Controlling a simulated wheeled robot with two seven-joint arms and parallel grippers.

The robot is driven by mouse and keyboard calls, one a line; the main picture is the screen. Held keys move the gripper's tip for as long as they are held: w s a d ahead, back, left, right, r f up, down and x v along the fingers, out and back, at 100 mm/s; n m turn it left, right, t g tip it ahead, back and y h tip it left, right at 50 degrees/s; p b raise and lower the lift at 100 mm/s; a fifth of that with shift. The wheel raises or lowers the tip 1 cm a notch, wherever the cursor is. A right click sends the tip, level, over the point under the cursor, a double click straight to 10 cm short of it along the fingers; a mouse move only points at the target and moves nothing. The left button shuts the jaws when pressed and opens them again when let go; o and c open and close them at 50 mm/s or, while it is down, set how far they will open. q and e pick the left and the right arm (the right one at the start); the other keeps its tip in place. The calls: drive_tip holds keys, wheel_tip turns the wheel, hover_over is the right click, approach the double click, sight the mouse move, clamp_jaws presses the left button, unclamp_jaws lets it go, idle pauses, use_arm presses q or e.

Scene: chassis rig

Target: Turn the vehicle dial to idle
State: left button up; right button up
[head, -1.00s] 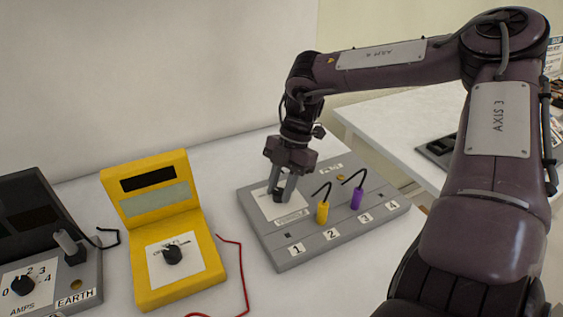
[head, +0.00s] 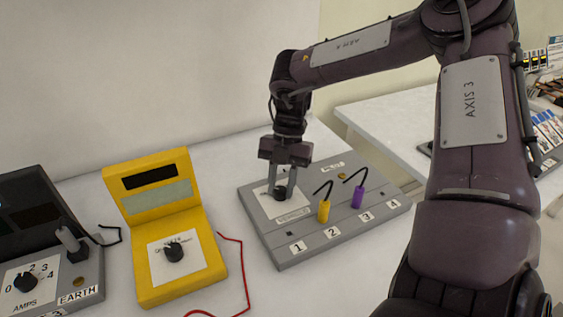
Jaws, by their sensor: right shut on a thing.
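The vehicle dial (head: 279,193) is a small black knob on a white label (head: 290,210) at the left of the grey vehicle panel (head: 281,246). My right gripper (head: 281,191) comes down on it from above, with its two grey fingers shut on the dial's sides. The fingers partly hide the dial, and I cannot read its setting or the marks around it. My left gripper is not in view.
A yellow plug (head: 323,211) and a purple plug (head: 357,197) with black leads stand on the panel. A yellow meter (head: 181,280) with its own knob is to the left, with a red wire (head: 244,275) beside it. A grey amps unit (head: 60,280) stands at far left.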

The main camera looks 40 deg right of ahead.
drive_tip(key=o, duration=1)
drive_tip(key=shift+c, duration=0.2)
drive_tip(key=shift+r, duration=0.1)
drive_tip(key=v, duration=0.7)
drive_tip(key=shift+d+r, duration=0.15)
drive_tip(key=shift+r, duration=0.1)
drive_tip(key=shift+w, duration=0.1)
